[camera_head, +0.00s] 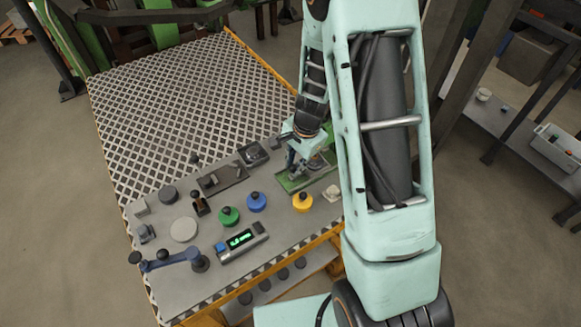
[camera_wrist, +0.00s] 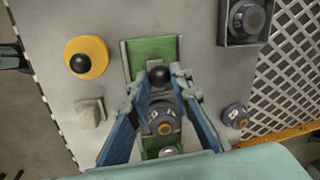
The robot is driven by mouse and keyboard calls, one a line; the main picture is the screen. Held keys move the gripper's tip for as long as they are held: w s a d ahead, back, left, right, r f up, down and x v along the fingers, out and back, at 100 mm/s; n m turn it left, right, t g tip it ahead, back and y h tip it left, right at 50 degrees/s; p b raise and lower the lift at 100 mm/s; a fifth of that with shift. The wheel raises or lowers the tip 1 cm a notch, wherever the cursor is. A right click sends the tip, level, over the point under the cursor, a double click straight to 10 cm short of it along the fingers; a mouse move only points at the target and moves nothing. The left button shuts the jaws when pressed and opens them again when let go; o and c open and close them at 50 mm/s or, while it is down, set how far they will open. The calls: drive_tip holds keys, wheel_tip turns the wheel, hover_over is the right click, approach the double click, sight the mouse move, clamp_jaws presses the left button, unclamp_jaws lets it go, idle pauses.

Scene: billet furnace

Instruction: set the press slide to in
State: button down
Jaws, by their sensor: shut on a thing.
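The press slide (camera_head: 293,182) is a green channel on the grey panel, at the near right of the table top. In the wrist view its green bed (camera_wrist: 152,50) runs up the middle of the picture, with a black ball knob (camera_wrist: 160,74) over it. My gripper (camera_head: 296,168) is at the slide, its fingers closed on either side of the knob. In the wrist view the blue fingers of my gripper (camera_wrist: 157,86) hide parts of the slide. A round dark part with an orange centre (camera_wrist: 163,124) shows between them. The slide's in mark is not readable.
A green-lit display (camera_head: 241,241) and blue crank (camera_head: 170,262) lie nearer the front left.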

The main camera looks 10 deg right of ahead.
drive_tip(key=c, duration=1.7)
unclamp_jaws()
drive_tip(key=shift+c, duration=0.2)
wheel_tip(320, 180, up, 12)
drive_tip(key=s+d, duration=0.1)
drive_tip(key=s, duration=0.1)
drive_tip(key=shift+d+f, duration=0.1)
drive_tip(key=shift+c, duration=0.4)
